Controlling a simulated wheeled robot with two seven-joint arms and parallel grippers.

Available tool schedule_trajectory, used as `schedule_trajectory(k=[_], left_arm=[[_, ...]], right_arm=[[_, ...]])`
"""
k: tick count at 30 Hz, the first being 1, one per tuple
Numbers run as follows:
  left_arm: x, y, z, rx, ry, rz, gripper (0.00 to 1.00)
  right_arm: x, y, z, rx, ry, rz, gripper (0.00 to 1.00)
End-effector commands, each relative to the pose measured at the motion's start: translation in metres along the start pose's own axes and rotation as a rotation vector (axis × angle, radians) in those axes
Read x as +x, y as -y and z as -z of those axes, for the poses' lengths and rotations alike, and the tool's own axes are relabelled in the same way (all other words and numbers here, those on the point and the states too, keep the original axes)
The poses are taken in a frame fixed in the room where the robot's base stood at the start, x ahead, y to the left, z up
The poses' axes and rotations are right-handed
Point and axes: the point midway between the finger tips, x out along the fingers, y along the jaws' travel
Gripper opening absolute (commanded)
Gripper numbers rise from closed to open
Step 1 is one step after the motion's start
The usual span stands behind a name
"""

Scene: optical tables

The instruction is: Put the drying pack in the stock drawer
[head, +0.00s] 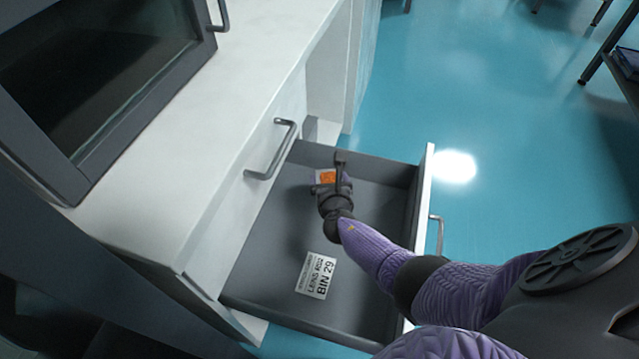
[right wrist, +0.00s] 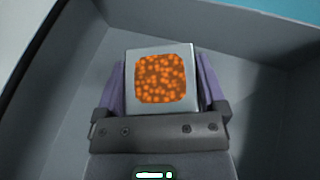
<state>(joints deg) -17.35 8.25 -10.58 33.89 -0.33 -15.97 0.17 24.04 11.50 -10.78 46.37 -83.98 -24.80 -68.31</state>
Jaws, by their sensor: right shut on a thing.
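The drying pack (head: 326,177) is a small pale square packet with a window of orange beads. My right gripper (head: 334,184) is shut on it, inside the outline of the open stock drawer (head: 285,225). In the right wrist view the pack (right wrist: 161,80) sits between the two fingers of the gripper (right wrist: 160,100), with the drawer's grey walls around it. Whether the pack touches the drawer floor cannot be told. My left gripper is not in view.
A white label reading BIN 29 (head: 316,275) lies on the drawer floor. A white cabinet (head: 190,160) with a handle (head: 272,150) stands left of the drawer. A dark glass-fronted box (head: 90,75) is on top. Blue floor (head: 470,90) lies open beyond.

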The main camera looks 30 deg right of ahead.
Motion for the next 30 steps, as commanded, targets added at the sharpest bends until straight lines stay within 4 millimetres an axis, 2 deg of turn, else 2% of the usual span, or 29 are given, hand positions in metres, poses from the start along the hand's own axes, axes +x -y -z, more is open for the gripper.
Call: schedule_trajectory(k=[1,3,11,13,14,18,23,24,30], left_arm=[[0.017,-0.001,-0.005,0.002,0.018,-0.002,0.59],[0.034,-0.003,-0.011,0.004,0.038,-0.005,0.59],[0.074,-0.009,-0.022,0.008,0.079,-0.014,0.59],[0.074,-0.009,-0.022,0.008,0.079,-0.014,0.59],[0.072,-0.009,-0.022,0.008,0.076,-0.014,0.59],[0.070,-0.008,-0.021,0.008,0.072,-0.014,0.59],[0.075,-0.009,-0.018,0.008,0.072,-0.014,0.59],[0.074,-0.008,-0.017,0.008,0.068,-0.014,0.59],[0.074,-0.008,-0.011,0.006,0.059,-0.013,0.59]], right_arm=[[0.007,0.000,0.021,-0.003,-0.007,0.001,0.13],[0.015,0.001,0.041,-0.004,-0.009,0.002,0.13],[0.035,0.001,0.086,-0.003,-0.006,0.003,0.13],[0.035,0.000,0.086,0.000,-0.002,0.002,0.13],[0.035,0.000,0.084,0.000,-0.001,0.002,0.01],[0.034,0.000,0.080,0.001,0.001,0.001,0.01],[0.035,0.000,0.086,0.000,0.000,0.001,0.01],[0.035,0.000,0.085,0.000,0.000,0.001,0.99],[0.035,0.000,0.084,0.000,0.000,0.001,1.00]])
